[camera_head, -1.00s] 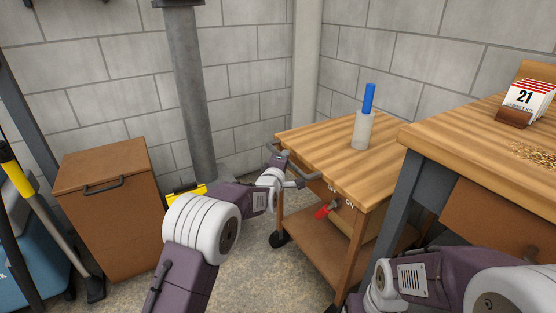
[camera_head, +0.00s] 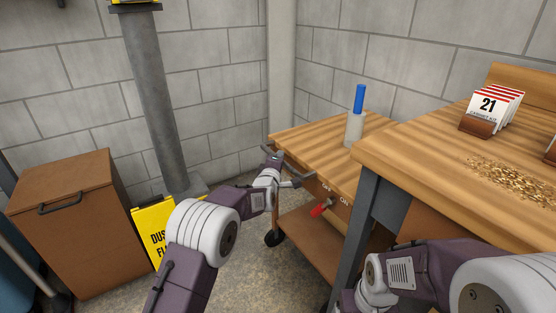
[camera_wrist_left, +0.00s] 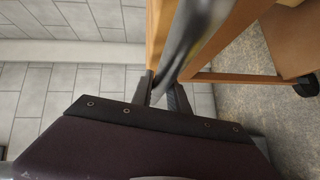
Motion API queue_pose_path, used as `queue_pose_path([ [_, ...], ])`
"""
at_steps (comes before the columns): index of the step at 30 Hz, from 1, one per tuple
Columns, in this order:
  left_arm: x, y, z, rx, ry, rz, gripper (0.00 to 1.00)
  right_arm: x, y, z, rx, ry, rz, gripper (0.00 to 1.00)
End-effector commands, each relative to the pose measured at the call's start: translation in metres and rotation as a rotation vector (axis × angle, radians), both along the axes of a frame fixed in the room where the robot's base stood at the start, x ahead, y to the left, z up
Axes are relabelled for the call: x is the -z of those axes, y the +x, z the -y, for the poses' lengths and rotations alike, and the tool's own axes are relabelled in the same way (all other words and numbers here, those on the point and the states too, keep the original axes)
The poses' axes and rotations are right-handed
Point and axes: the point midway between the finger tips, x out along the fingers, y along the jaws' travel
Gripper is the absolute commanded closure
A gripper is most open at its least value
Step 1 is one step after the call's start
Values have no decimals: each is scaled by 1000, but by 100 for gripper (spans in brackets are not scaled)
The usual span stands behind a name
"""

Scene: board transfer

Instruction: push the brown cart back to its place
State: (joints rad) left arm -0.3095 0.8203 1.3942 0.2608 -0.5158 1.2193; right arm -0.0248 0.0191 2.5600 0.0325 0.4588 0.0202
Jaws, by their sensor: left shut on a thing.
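The brown cart (camera_head: 318,148) has a striped wooden top, a lower shelf (camera_head: 305,240) and black castors. It stands in the corner left of the workbench, which hides its right part. My left gripper (camera_head: 274,163) is shut on the cart's metal handle (camera_head: 293,167) at its near left side. In the left wrist view the jaws (camera_wrist_left: 166,92) close around the blurred grey handle (camera_wrist_left: 185,40).
The workbench (camera_head: 430,140) on the right carries a calendar (camera_head: 490,112) and a scatter of small golden bits (camera_head: 515,183). A brown cabinet (camera_head: 75,225), yellow sign (camera_head: 155,230) and grey column (camera_head: 155,100) stand left. Block walls close the corner behind the cart.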

Motion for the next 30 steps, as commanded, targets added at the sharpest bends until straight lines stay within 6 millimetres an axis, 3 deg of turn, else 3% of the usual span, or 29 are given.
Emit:
queue_pose_path([
  [12, -4, 0, 3, 3, -3, 8, 100, 0, 0, 0, 0, 0, 0, 21],
  [13, -4, 0, 3, 4, -3, 8, 72, 0, 0, 0, 0, 0, 0, 21],
  [15, -3, 0, 3, 4, -3, 7, 59, 0, 0, 0, 0, 0, 0, 21],
  [25, -3, -1, 1, 1, -2, 4, 59, -1, 0, 0, 0, 0, 0, 21],
  [30, -7, -19, -2, 1, -2, 3, 59, -7, 0, 0, 0, 0, 0, 21],
])
